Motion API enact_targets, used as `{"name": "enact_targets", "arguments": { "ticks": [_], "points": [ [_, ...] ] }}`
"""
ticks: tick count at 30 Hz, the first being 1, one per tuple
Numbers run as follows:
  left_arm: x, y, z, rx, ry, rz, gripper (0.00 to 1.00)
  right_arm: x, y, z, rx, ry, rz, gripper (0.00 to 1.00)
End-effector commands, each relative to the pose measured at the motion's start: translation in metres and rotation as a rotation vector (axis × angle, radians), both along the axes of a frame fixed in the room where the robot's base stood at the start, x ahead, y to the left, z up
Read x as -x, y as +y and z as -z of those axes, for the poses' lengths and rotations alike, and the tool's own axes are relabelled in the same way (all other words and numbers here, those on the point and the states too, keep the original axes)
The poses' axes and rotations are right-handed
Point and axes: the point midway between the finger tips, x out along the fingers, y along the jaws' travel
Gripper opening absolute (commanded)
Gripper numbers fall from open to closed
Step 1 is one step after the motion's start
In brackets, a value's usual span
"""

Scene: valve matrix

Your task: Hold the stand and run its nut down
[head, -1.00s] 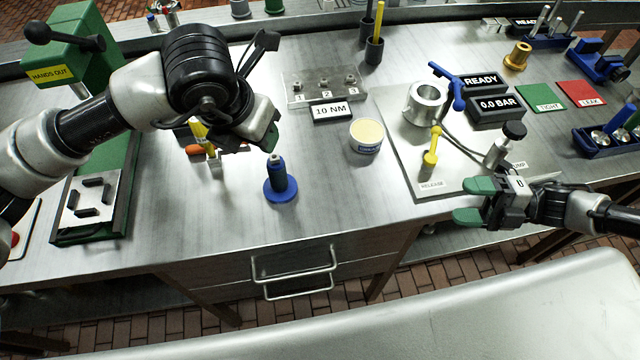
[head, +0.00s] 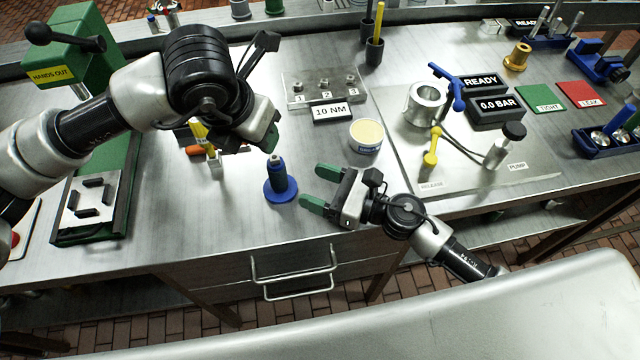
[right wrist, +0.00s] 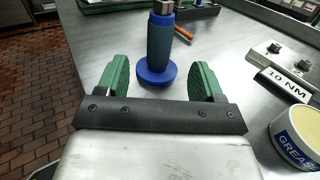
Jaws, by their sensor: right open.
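The blue stand (head: 281,186) stands upright on the steel bench, with a round base, a dark ribbed body and a small metal nut (head: 275,159) at its top. In the right wrist view the stand (right wrist: 159,55) shows ahead, between the lines of the two fingers. My right gripper (head: 320,187) is open, its green fingers just right of the stand and apart from it; it also shows in the right wrist view (right wrist: 160,80). My left gripper (head: 272,137) hangs above and behind the stand near the nut, its fingers mostly hidden by its own wrist.
A grease tin (head: 366,136) stands to the right of the stand. Behind it are a numbered block (head: 325,88) and a 10 NM sign (head: 331,111). Orange- and yellow-handled tools (head: 197,150) are at the left. The bench front beside the stand is clear.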

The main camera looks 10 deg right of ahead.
Motion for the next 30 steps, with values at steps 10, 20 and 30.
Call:
{"name": "enact_targets", "arguments": {
  "ticks": [10,20,30],
  "points": [
    [0.000,0.000,0.000,0.000,0.000,0.000,0.43,-0.030,0.045,-0.001,0.001,-0.007,0.001,0.67],
    [0.000,0.000,0.000,0.000,0.000,0.000,0.43,-0.055,0.082,0.001,0.001,-0.002,0.001,0.67],
    [0.000,0.000,0.000,0.000,0.000,0.000,0.43,-0.059,0.088,0.001,0.002,0.000,0.000,0.67]
  ]
}}
